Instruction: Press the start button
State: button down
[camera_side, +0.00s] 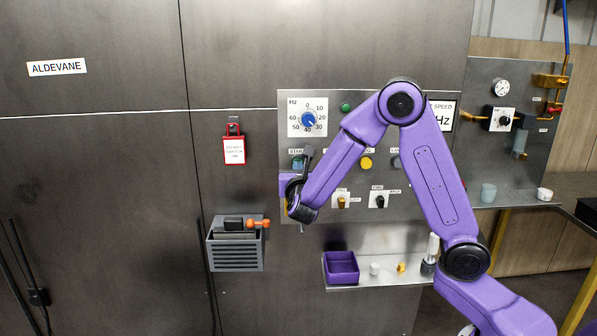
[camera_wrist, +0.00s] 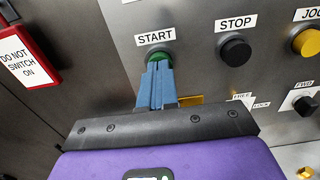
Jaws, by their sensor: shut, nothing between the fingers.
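The green start button (camera_wrist: 157,57) sits under the START label on the metal panel in the wrist view. My gripper (camera_wrist: 157,68) is shut and empty, with its blue fingertips at the button and covering its lower part. I cannot tell whether the tips touch the button or whether it is pushed in. In the side view my gripper (camera_side: 298,164) is at the left part of the panel, below the blue speed dial. The button is mostly hidden there by the wrist and fingers.
A black STOP button (camera_wrist: 235,51) is right of START, and a yellow button (camera_wrist: 307,42) is further right. Selector switches (camera_side: 379,201) sit below. A red tag (camera_side: 233,149) hangs at left. A shelf with a purple bin (camera_side: 341,267) is below.

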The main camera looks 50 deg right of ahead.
jog(key=shift+w+d, duration=0.2)
jog(key=v, duration=0.5)
jog(key=shift+s+a, duration=0.2)
dwell(0.4)
dwell(0.6)
